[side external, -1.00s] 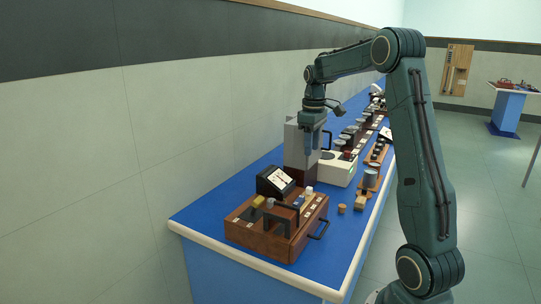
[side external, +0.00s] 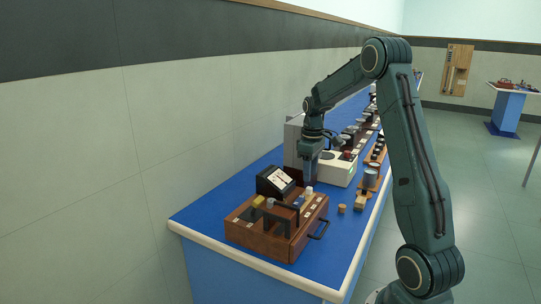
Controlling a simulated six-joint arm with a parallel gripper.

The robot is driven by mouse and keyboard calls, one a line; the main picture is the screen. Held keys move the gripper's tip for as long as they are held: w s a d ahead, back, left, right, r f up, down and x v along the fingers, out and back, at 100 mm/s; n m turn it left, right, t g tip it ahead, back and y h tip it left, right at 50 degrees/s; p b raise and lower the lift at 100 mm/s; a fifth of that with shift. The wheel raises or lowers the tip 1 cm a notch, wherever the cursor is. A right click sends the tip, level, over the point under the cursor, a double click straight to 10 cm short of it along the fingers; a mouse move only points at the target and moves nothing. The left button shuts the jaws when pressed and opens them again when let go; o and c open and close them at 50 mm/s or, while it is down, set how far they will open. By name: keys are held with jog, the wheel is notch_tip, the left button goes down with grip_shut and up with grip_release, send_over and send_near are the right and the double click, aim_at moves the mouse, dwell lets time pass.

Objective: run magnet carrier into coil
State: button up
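A wooden apparatus box (side external: 262,243) stands at the near end of the blue bench. On its top are a black arched part (side external: 287,207), a yellow piece (side external: 258,201) and a white-capped piece (side external: 309,192). I cannot tell which of these is the magnet carrier or the coil. A black meter (side external: 275,181) with a lit face stands behind the box. My gripper (side external: 309,183) points down just above or behind the white-capped piece. Its fingertips are too small to show whether they are open, hold something or touch it.
A grey cabinet (side external: 292,135) and a cream instrument (side external: 337,170) stand behind my gripper. A small cork-like piece (side external: 342,209) and a wooden block with a grey cylinder (side external: 370,178) are to the right. Bare blue bench (side external: 195,215) lies left of the box.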

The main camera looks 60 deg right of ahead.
aim_at(309, 188)
jog(key=shift+f, duration=2.6)
grip_shut()
